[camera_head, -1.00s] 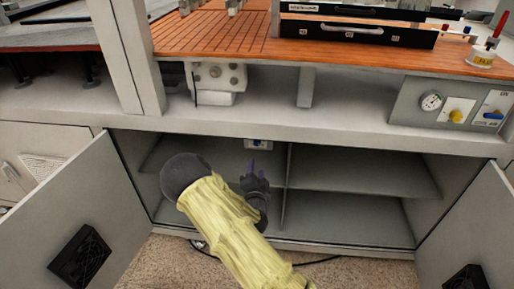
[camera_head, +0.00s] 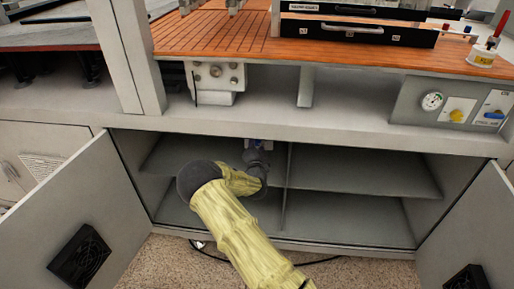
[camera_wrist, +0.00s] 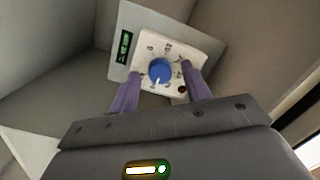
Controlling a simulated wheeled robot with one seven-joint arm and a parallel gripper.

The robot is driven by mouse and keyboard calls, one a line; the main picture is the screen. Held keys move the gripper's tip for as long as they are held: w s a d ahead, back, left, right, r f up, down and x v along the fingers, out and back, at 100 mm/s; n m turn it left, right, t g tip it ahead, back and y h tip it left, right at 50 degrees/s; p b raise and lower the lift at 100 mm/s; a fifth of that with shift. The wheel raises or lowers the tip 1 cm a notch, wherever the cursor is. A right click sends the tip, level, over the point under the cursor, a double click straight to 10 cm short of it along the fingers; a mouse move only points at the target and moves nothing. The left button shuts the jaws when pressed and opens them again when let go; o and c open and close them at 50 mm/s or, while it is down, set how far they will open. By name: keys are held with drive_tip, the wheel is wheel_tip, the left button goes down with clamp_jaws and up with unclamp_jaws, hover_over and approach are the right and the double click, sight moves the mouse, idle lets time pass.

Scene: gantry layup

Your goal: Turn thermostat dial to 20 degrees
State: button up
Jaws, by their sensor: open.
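The thermostat (camera_wrist: 146,47) is a white plate on the inner wall of the open cabinet, with a round blue dial (camera_wrist: 160,71) and a small green display (camera_wrist: 124,46). The dial has a pale pointer mark aimed toward the bottom of the wrist picture. Printed marks ring the dial but are too small to read surely. My gripper (camera_wrist: 160,92) is open, with one purple finger on each side of the dial's near edge. I cannot tell whether the fingers touch it. In the head view my gripper (camera_head: 257,150) covers most of the thermostat.
The cabinet doors stand open at the left (camera_head: 75,215) and right (camera_head: 470,230). A middle shelf (camera_head: 360,175) and a vertical divider lie right of my arm. The countertop front edge (camera_head: 330,130) runs above. A gauge panel (camera_head: 450,102) is at upper right.

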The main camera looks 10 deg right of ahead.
drive_tip(key=shift+c, duration=0.5)
drive_tip(key=c, duration=0.9)
